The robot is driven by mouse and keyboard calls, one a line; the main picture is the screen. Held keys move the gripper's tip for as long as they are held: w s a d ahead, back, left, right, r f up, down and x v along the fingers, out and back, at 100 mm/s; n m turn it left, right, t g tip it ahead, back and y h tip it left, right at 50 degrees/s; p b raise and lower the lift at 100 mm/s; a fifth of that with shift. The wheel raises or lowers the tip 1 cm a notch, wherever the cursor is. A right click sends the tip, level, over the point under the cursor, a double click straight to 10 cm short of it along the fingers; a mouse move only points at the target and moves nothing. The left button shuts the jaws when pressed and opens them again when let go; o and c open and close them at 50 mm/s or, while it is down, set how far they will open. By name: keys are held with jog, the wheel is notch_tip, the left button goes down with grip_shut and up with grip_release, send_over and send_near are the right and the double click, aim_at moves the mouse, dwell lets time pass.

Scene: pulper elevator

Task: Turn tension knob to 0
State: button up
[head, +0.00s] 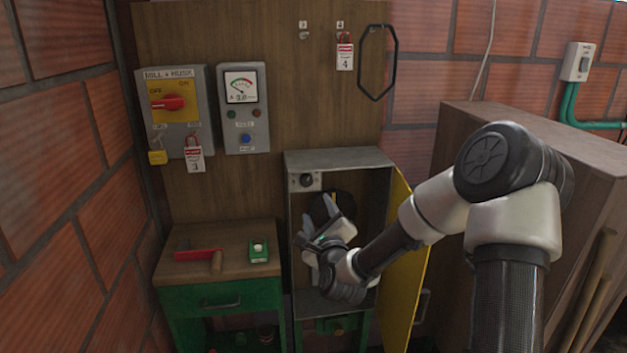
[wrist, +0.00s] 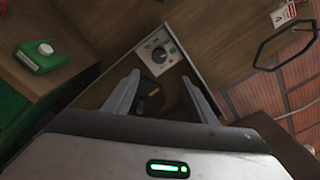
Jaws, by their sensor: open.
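A small dark knob (head: 306,181) sits on a pale plate in the upper left corner of the open grey cabinet. In the wrist view the knob (wrist: 158,55) shows on its dial plate, ahead of my fingertips; its markings are too small to read. My gripper (head: 328,228) is at the cabinet's opening, below and right of the knob. In the wrist view my gripper's two fingers (wrist: 159,76) are spread apart with nothing between them, and they look clear of the knob. A dark round part (wrist: 151,98) with a yellow mark lies behind the fingers.
The yellow cabinet door (head: 405,265) stands open on the right, close to my arm. A green bench (head: 220,262) at left holds a red-handled tool (head: 200,255) and a green can (head: 259,250). Control boxes (head: 246,105) and a black hanging loop (head: 362,65) are above.

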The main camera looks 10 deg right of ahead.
aim_at(307, 182)
jog(key=w+p, duration=0.1)
jog(key=w, duration=1.6)
jog(key=shift+a, duration=0.15)
jog(key=shift+c, duration=0.4)
jog(key=c, duration=1)
jog(key=shift+o, duration=0.2)
